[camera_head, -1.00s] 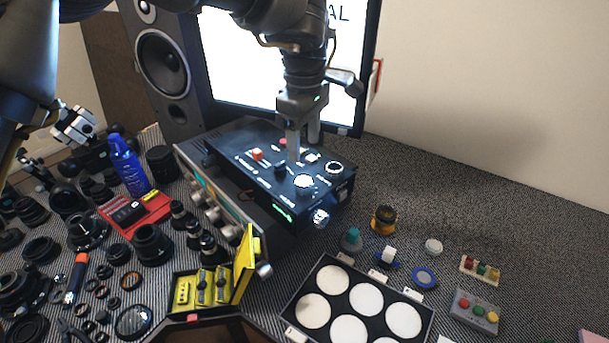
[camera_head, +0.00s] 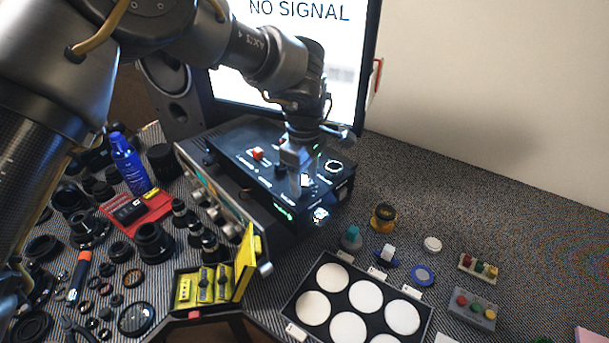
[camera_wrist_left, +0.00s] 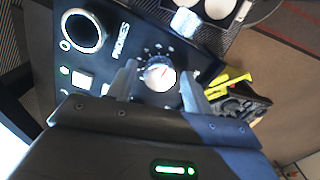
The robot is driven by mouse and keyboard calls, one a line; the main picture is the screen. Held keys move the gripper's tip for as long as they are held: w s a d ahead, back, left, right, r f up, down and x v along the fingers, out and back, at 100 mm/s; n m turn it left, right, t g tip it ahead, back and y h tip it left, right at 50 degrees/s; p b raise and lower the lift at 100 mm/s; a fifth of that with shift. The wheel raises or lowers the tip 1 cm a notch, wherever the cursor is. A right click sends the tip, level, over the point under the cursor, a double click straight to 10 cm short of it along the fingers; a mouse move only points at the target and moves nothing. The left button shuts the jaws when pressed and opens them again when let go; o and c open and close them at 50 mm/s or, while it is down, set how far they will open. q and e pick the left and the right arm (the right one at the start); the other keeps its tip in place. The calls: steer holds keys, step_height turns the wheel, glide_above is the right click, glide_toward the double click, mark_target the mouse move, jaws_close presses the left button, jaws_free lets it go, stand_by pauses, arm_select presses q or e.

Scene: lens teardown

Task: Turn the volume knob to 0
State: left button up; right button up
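In the wrist view my left gripper (camera_wrist_left: 157,73) is open, with one finger on each side of the knob. I cannot tell whether the fingers touch it. In the head view my left gripper (camera_head: 301,186) points down over the front end of the box and mostly hides the knob. My right gripper is not in view.
A ringed socket (camera_head: 334,167) and a lit white button (camera_wrist_left: 82,79) are close to the knob. A red switch (camera_head: 257,153) is farther back. An open yellow case (camera_head: 246,262) stands left of the box's front. A tray of white discs (camera_head: 325,338) is in front.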

arm_select(q)
steer(key=c, duration=0.7)
steer(key=shift+c, duration=0.6)
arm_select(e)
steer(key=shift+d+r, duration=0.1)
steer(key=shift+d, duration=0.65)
